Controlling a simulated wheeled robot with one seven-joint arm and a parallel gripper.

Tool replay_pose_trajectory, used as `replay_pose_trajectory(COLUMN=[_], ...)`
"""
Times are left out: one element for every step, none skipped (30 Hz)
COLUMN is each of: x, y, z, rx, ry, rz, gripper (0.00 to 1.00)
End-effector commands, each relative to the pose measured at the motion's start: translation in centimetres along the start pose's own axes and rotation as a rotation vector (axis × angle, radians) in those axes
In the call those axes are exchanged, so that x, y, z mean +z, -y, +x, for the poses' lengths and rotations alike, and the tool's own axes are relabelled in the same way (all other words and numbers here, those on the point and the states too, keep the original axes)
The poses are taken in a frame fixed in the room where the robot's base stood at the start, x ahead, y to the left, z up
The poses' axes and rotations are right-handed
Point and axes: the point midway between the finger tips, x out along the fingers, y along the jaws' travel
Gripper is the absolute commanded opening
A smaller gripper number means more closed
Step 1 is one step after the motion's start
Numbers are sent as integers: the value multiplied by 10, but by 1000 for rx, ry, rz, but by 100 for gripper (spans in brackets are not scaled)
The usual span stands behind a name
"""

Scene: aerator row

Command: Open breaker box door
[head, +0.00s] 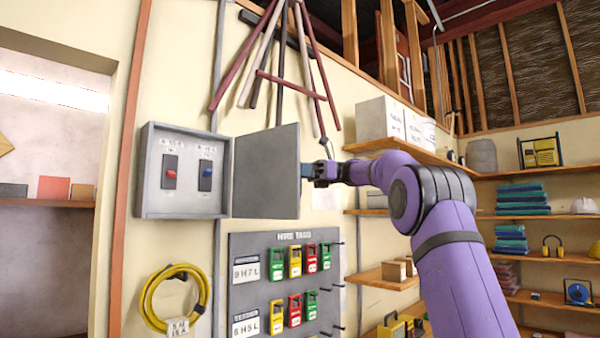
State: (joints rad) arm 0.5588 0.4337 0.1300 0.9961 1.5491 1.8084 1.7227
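The grey breaker box (182,208) is on the wall at the left in the head view. Inside are two switches, one with a red toggle (170,172) and one with a blue toggle (206,174). Its grey door (266,172) stands swung open to the right, hinged on the box's right side. My gripper (308,172) is at the door's free right edge, with the purple arm reaching in from the lower right. The fingertips are small and partly hidden by the door edge, so I cannot tell whether they grip it.
A grey board of coloured tags (285,237) hangs below the door. A coiled yellow cable (150,300) hangs below the box. Wooden shelves (385,278) with boxes and gear line the wall at right. Several poles (262,60) hang above the door.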

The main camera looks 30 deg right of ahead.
Motion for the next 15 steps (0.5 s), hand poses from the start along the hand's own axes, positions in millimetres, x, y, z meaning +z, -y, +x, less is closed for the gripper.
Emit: replay_pose_trajectory(x=[9,9,9,9,9,9,9,9,9,9,9,9,9,9,9], y=[-4,-4,-4,-4,-4,-4,-4,-4,-5,-5,-5,-5,-5,-5,-5], z=[4,5,5,5,5,5,5,4,4,4,4,3,3,3,2], rx=[4,4,4,5,5,5,5,5,5,4,4,4,3,3,2], ry=[7,7,6,6,6,6,6,6,6,6,6,6,5,5,5], rz=[-15,-15,-15,-15,-15,-15,-16,-16,-16,-16,-16,-16,-16,-16,-16], gripper=[0,0,0,17,24,33,37,37,37,37,37,37,37,37,37])
